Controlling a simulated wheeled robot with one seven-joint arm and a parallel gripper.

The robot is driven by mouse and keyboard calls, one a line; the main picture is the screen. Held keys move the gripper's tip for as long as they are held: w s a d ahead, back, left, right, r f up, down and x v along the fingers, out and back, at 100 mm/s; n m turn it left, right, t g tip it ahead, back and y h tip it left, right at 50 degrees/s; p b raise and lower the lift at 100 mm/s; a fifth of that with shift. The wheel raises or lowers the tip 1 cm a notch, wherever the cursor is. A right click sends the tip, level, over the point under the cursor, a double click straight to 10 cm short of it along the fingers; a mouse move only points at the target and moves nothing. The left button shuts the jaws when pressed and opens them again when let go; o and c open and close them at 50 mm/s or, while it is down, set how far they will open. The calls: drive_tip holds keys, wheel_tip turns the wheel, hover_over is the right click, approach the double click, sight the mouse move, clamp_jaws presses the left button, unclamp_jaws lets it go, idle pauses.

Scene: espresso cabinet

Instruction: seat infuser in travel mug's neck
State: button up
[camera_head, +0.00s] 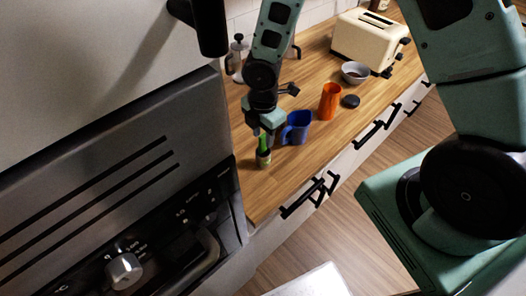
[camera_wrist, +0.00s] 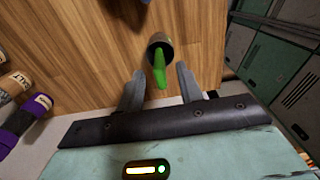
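My gripper (camera_head: 264,132) points down over the wooden counter, above a slim green piece (camera_head: 263,143) with a dark, roughly cylindrical base (camera_head: 263,159). In the wrist view its fingers (camera_wrist: 160,69) are apart, one on each side of the green piece (camera_wrist: 159,68); I see no clear contact. The dark cylinder (camera_wrist: 160,42) lies just beyond the fingertips. I cannot tell for sure whether this is the infuser. An orange cup-like vessel (camera_head: 330,101), possibly the travel mug, stands upright farther along the counter, with a round black lid-like disc (camera_head: 350,101) beside it.
A blue mug (camera_head: 297,127) stands close right of my gripper. A grey bowl (camera_head: 355,72) and a cream toaster (camera_head: 367,40) are farther back. Labelled jars (camera_wrist: 37,106) lie left in the wrist view. The counter (camera_head: 290,165) has bare wood toward its front edge.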

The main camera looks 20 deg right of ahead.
drive_tip(key=shift+f, duration=0.65)
clamp_jaws()
drive_tip(key=shift+r, duration=0.1)
wheel_tip(320, 180, up, 10)
drive_tip(key=shift+f+b, duration=0.1)
drive_tip(key=shift+b, duration=0.4)
